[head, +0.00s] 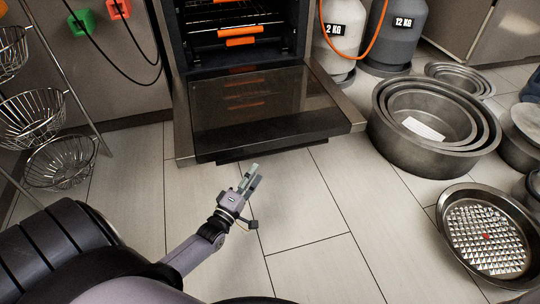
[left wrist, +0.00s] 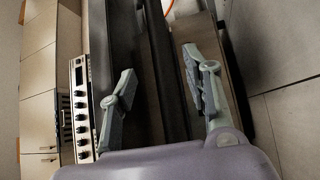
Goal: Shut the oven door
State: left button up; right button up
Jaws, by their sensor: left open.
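The oven (head: 240,50) stands at the back with its door (head: 255,95) hanging wide open, lowered toward the floor, its dark glass facing up. Orange-edged racks (head: 240,36) show inside. My left gripper (head: 251,178) is open and empty, low in front of the door's front edge, with floor visible around it. In the turned left wrist view the two fingers of the gripper (left wrist: 164,86) are spread apart, with dark oven parts beyond them. The oven's knob panel (left wrist: 82,110) shows at left there. Contact with the door cannot be told. My right gripper is out of view.
Two gas cylinders (head: 391,38) with an orange hose stand right of the oven. Nested round pans (head: 385,145) and a grater-like pan (head: 450,250) lie on the floor at right. Wire baskets (head: 60,165) hang at left.

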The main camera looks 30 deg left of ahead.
aim_at(268, 154)
pick_arm(q)
jog(key=w+b, duration=0.1)
jog(key=w, duration=0.2)
jog(key=w+b, duration=0.2)
jog(key=w, duration=0.1)
jog(key=w+r+b, duration=0.1)
jog(key=w, duration=0.2)
jog(key=shift+w+a, duration=0.25)
jog(key=shift+a, duration=0.1)
jog(key=shift+w+r+b, duration=0.2)
jog(key=shift+w+b, duration=0.15)
jog(key=shift+w, duration=0.15)
jog(key=shift+c, duration=0.6)
grip_shut()
